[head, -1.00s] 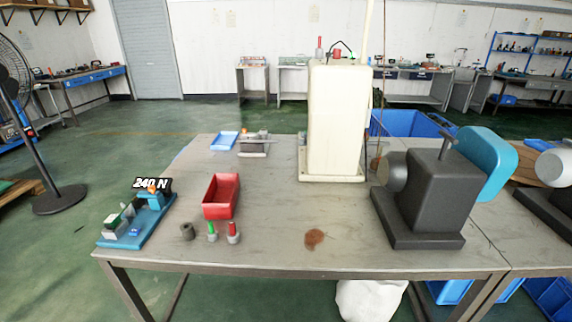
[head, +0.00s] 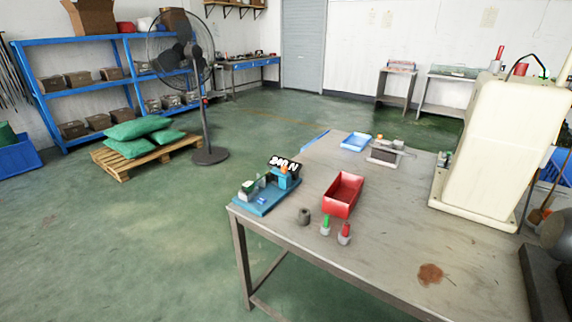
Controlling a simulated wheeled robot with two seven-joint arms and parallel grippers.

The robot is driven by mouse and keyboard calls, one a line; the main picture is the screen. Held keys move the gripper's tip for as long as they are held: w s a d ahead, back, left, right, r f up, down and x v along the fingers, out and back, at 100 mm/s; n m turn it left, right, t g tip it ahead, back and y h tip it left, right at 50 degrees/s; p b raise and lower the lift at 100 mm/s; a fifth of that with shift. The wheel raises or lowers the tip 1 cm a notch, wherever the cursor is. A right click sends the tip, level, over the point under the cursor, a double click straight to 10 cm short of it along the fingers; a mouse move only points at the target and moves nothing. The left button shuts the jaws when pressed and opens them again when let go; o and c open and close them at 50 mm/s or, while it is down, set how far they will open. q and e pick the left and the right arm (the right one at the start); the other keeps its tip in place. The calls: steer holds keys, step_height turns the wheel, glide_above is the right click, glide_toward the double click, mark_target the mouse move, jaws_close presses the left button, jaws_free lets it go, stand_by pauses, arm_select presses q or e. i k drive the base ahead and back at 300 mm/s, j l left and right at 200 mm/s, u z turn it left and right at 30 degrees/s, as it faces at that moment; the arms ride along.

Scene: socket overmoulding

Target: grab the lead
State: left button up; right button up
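No lead can be made out for certain in the head view. Two small grey pieces stand near the table's front edge, one with a green top (head: 325,226) and one with a red top (head: 345,233). A thin dark cable (head: 541,62) shows at the top of the tall cream machine (head: 490,150), beside a red-topped piece (head: 520,69). Neither of my grippers is in view.
The table (head: 395,235) also holds a red bin (head: 343,194), a blue tray (head: 356,142), a blue tester (head: 268,192), a dark grey ring (head: 304,216) and a brown stain (head: 430,274). A fan (head: 206,156) stands left. Floor left of the table is open.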

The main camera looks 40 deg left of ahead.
mark_target(248, 187)
steer(key=u, duration=1.35)
